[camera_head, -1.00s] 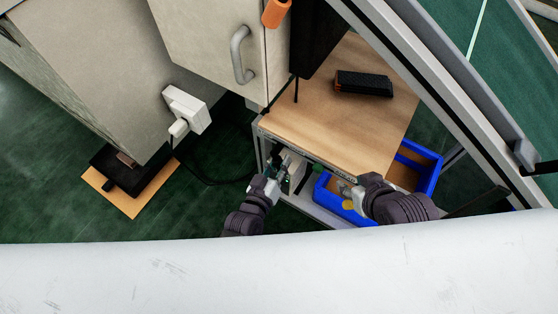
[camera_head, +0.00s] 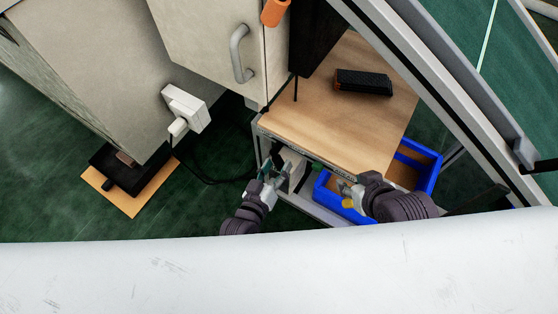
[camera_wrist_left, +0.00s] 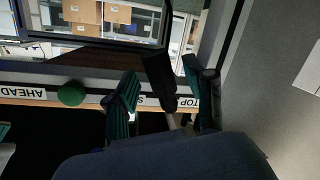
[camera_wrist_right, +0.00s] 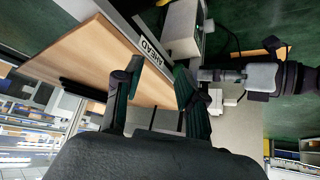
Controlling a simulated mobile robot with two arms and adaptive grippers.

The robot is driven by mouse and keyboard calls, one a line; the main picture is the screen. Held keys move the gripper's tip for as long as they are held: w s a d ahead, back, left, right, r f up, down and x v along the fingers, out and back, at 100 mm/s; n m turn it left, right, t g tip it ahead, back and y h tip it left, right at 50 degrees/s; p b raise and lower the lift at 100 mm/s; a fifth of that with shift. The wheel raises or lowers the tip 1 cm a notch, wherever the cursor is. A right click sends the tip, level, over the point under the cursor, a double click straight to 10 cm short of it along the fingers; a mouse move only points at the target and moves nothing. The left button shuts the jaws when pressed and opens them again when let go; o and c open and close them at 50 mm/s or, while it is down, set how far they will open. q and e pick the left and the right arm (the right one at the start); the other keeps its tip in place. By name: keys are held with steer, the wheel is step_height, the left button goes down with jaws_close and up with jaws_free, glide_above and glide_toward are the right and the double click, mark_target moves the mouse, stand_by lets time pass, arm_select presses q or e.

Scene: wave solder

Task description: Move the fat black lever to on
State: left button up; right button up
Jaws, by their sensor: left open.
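The fat black lever (camera_wrist_left: 160,80) shows in the left wrist view, in front of the label strip, with a grey shaft (camera_wrist_left: 173,121) at its lower end. My left gripper (camera_wrist_left: 163,90) is open, one finger on each side of the lever; I cannot tell whether either touches it. In the head view my left gripper (camera_head: 272,174) is at the bench's front left corner, and the lever is not distinguishable there. My right gripper (camera_head: 346,189) is near the blue bin; in the right wrist view (camera_wrist_right: 157,82) its fingers are apart with nothing visibly held.
A green ball knob (camera_wrist_left: 71,94) sits beside the lever at the strip marked AHEAD (camera_wrist_left: 22,92) and STOP. A wooden bench top (camera_head: 330,120) carries a dark block (camera_head: 364,83). A blue bin (camera_head: 437,175) is below right. A grey cabinet (camera_head: 200,40) stands left.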

arm_select(q)
steer(key=v, duration=1)
